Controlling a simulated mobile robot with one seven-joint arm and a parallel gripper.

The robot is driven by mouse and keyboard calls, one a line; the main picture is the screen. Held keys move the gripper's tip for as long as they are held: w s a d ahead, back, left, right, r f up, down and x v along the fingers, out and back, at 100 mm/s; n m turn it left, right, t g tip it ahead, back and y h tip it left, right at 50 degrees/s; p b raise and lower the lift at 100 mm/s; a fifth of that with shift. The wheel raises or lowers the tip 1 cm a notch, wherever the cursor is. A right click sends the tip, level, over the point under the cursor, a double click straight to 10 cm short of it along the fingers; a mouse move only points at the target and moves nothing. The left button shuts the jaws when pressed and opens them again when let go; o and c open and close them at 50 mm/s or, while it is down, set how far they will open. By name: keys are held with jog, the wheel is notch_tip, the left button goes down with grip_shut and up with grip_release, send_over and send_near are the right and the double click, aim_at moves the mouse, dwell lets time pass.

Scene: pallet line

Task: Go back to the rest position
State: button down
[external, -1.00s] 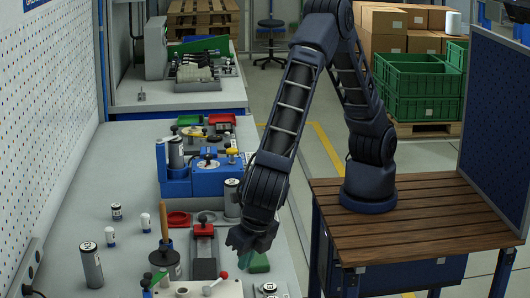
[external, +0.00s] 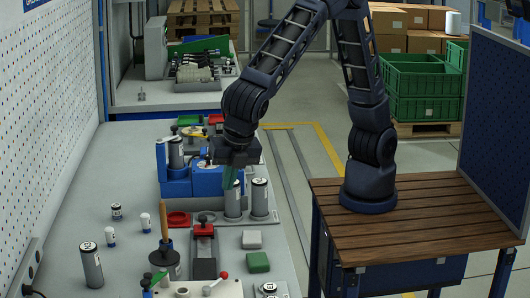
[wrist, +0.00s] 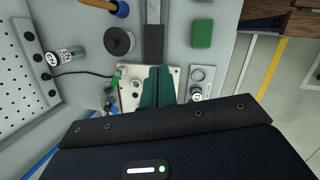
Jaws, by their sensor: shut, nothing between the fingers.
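My gripper (external: 230,174) hangs from the raised arm above the grey workbench (external: 125,250), close to the blue fixture (external: 190,180) and the grey-and-black cylinders (external: 260,197) in the external view. Its teal fingers are shut with nothing between them. In the wrist view the shut fingers (wrist: 157,88) point over a white plate (wrist: 130,82) with small levers, well below them.
A green block (external: 257,262) and a grey block (external: 251,239) lie on the bench near its right edge. A grey bar with a red block (external: 204,248) lies to their left. A dark round base with a wooden handle (external: 164,240) stands nearby. The wooden table (external: 430,220) carries my arm's base.

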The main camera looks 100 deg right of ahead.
jog(key=s+d+r+m, duration=0.2)
jog(key=d+r+m, duration=0.1)
jog(key=d, duration=0.6)
jog(key=s+d+r+m+y, duration=0.15)
jog(key=d+r+m, duration=0.25)
jog(key=d, duration=0.5)
jog(key=s+d+r+m, duration=0.3)
jog(key=d, duration=0.6)
jog(key=s+d+f+m+t, duration=0.1)
jog(key=s+d+m+t, duration=0.1)
jog(key=s+d+m, duration=0.8)
jog(key=s+d, duration=0.5)
jog(key=s, duration=0.2)
jog(key=shift+f+m+y, duration=0.2)
jog(key=shift+m+y, duration=0.15)
jog(key=shift+m, duration=0.05)
jog(key=c, duration=2.1)
grip_release()
